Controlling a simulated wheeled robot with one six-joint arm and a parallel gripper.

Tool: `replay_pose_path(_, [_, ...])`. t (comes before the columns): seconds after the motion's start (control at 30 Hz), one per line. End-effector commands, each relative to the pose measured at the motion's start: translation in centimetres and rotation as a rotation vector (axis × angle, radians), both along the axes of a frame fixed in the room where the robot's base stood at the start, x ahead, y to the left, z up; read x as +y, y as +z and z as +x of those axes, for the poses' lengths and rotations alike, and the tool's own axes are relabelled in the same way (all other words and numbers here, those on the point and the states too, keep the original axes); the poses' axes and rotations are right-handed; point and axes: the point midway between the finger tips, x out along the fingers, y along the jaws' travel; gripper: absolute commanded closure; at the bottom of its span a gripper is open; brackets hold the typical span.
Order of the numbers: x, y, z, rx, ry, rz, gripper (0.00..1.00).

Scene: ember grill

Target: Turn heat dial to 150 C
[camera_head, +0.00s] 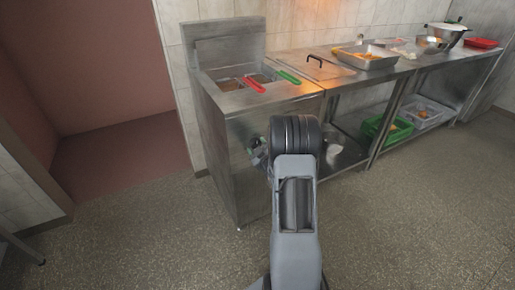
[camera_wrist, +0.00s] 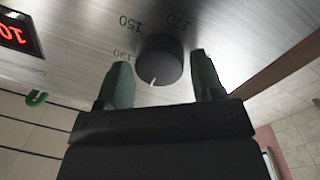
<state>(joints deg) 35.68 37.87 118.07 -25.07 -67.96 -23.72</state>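The heat dial (camera_wrist: 160,60) is a round black knob on a brushed metal panel in the wrist view. Its white pointer mark faces the lower side of the picture, away from the printed 150. The marks 130, 150 and 170 show beside and above the knob, upside down. My gripper (camera_wrist: 163,82) is open, with one green-padded finger on each side of the dial. I cannot tell whether either finger touches it. In the head view my gripper (camera_head: 258,152) is mostly hidden by my arm at the fryer's front (camera_head: 222,150); the dial is hidden there.
A red digital display (camera_wrist: 18,36) is on the panel, only partly in view. The fryer top holds baskets with a red handle (camera_head: 254,85) and a green handle (camera_head: 288,77). A steel counter (camera_head: 330,78) with trays runs right. Open floor (camera_head: 150,230) lies left and in front.

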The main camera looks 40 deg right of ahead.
Motion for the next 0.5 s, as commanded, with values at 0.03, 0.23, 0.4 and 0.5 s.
replay_pose_path(0.03, [0.00, 0.01, -0.01, 0.000, 0.000, 0.000, 0.43])
replay_pose_path(0.23, [0.00, 0.01, -0.01, 0.000, 0.000, 0.000, 0.63])
replay_pose_path(0.4, [0.00, 0.01, -0.01, 0.000, 0.000, 0.000, 0.73])
replay_pose_path(0.5, [0.01, -0.01, -0.02, -0.002, 0.000, 0.008, 0.73])
